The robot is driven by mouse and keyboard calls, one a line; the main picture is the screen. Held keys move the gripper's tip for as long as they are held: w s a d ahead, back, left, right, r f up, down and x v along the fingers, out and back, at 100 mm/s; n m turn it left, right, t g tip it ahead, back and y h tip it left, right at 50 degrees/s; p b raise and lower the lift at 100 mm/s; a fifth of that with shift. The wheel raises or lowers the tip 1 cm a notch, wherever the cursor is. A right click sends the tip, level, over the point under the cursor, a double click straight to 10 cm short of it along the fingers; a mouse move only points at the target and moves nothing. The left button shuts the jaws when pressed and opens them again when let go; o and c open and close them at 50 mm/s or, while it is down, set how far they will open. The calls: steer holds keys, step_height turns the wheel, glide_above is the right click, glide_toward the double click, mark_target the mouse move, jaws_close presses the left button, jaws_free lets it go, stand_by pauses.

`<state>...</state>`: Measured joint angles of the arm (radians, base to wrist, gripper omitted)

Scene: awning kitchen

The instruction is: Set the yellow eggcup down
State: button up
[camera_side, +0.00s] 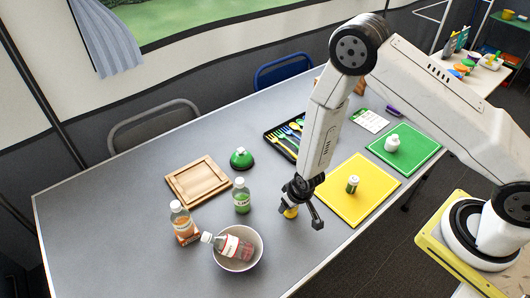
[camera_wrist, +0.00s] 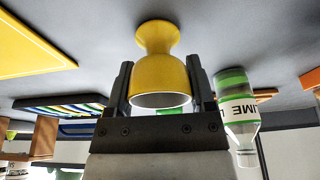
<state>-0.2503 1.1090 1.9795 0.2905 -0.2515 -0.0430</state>
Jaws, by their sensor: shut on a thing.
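The yellow eggcup (camera_wrist: 160,72) is between the two fingers of my gripper (camera_wrist: 163,95) in the wrist view. My gripper is shut on its cup part, and the narrower foot points away from the palm toward the grey table. In the side view the eggcup (camera_side: 290,212) shows as a small yellow shape under my gripper (camera_side: 303,205), partly hidden by the fingers. It is at or just above the table (camera_side: 130,245); I cannot tell whether its foot touches.
A yellow board (camera_side: 335,200) with a small jar (camera_side: 352,184) is to the right. A green-labelled bottle (camera_side: 242,196) and a white bowl (camera_side: 258,255) holding a bottle (camera_side: 230,245) are to the left. A cutlery tray (camera_side: 283,143) is behind. Bare table lies in front.

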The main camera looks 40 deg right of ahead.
steer(key=shift+f, duration=0.1)
steer(key=o, duration=1.2)
steer(key=shift+v, duration=3.85)
steer(key=shift+r, duration=0.45)
steer(key=shift+g, duration=0.4)
steer(key=s+d+r, duration=0.2)
steer(key=r, duration=0.4)
steer(key=s+d+r, duration=0.3)
steer(key=r, duration=0.3)
steer(key=s+d+r, duration=0.3)
steer(key=r, duration=0.3)
steer(key=shift+d+r, duration=0.25)
steer(key=shift+r, duration=0.15)
